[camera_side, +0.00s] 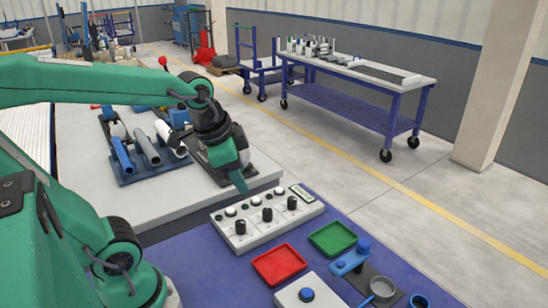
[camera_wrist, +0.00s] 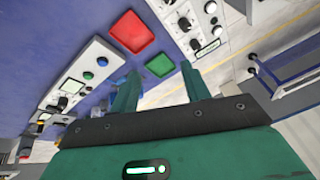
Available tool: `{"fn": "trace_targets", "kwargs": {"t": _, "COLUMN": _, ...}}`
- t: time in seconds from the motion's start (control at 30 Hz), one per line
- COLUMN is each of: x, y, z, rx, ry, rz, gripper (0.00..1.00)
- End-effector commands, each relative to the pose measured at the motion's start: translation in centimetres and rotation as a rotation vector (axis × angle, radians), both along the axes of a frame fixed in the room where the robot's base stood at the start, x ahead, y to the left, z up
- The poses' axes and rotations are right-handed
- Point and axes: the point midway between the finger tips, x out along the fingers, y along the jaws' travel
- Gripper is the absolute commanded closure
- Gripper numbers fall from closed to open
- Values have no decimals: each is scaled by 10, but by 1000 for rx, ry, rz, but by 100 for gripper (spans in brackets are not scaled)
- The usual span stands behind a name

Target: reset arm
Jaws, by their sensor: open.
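My green gripper (camera_side: 240,182) hangs over the right edge of the white table, just above and left of the control panel. In the wrist view its two fingers stand apart with nothing between them (camera_wrist: 160,85). A blue pipe (camera_side: 122,154), a grey pipe (camera_side: 145,148) and a whitish pipe (camera_side: 168,137) lie side by side in a dark blue rack (camera_side: 128,180) to the left of the gripper. My arm partly covers the objects behind them.
A control panel (camera_side: 240,233) with knobs, a red tray (camera_side: 279,265) and a green tray (camera_side: 332,238) sit on the purple surface. A wheeled bench (camera_side: 350,75) stands beyond the open floor.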

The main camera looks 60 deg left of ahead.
Motion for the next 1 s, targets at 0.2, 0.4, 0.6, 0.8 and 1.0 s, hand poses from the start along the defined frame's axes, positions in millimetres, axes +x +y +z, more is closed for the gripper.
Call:
{"fn": "trace_targets", "kwargs": {"t": 0.2, "x": -27, "y": -10, "z": 7, "rx": -110, "ry": -82, "rz": 225, "gripper": 53}}
{"fn": "trace_targets", "kwargs": {"t": 0.4, "x": -39, "y": -13, "z": 8, "rx": -177, "ry": -118, "rz": 345, "gripper": 53}}
{"fn": "trace_targets", "kwargs": {"t": 0.6, "x": -42, "y": -14, "z": 8, "rx": -193, "ry": -124, "rz": 374, "gripper": 53}}
{"fn": "trace_targets", "kwargs": {"t": 0.8, "x": -41, "y": -14, "z": 8, "rx": -192, "ry": -124, "rz": 372, "gripper": 53}}
{"fn": "trace_targets", "kwargs": {"t": 1.0, "x": -41, "y": -14, "z": 8, "rx": -192, "ry": -124, "rz": 373, "gripper": 53}}
